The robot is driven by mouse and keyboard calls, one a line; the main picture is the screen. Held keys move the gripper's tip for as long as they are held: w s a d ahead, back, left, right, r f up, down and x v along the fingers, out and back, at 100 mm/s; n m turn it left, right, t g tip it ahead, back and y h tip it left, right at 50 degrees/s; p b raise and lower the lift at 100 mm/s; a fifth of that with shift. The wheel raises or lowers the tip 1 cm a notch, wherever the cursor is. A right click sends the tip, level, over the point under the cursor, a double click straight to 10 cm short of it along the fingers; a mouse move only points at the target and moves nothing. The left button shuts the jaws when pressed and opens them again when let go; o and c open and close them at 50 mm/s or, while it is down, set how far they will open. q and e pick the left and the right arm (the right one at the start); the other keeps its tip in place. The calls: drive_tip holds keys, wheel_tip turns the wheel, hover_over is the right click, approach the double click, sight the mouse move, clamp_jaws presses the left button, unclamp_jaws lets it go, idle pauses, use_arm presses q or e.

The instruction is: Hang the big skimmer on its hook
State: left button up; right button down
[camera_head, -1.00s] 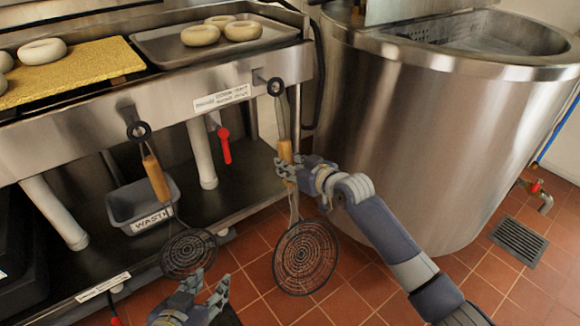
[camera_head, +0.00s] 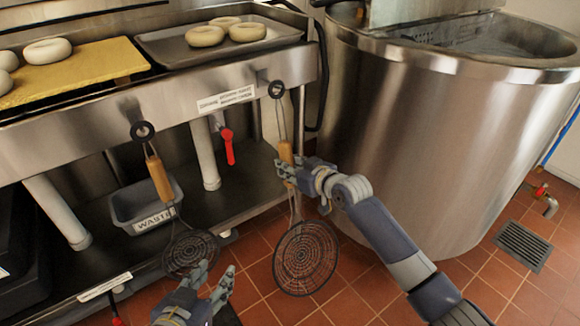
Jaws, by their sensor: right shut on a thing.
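The big skimmer hangs upright at the front of the steel counter, with its round wire basket (camera_head: 305,258) low over the tiled floor. Its ring (camera_head: 276,89) is at the right hook on the counter's front edge; I cannot tell whether the hook bears its weight. My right gripper (camera_head: 284,168) is shut on its wooden handle. A smaller skimmer (camera_head: 190,253) hangs to the left, its ring (camera_head: 143,131) at the left hook. My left gripper (camera_head: 214,285) is open and empty at the bottom, just below the smaller skimmer's basket.
A large steel kettle (camera_head: 430,140) stands at right, close behind my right arm. A grey waste bin (camera_head: 147,205) sits on the lower shelf. A red-handled valve (camera_head: 228,146) is under the counter. Bagels lie on a tray (camera_head: 165,47) and a yellow board (camera_head: 85,72).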

drive_tip(key=shift+r, duration=0.15)
drive_tip(key=c, duration=1.2)
unclamp_jaws()
drive_tip(key=shift+c, duration=0.2)
drive_tip(key=shift+f, duration=0.25)
drive_tip(key=v, duration=1.2)
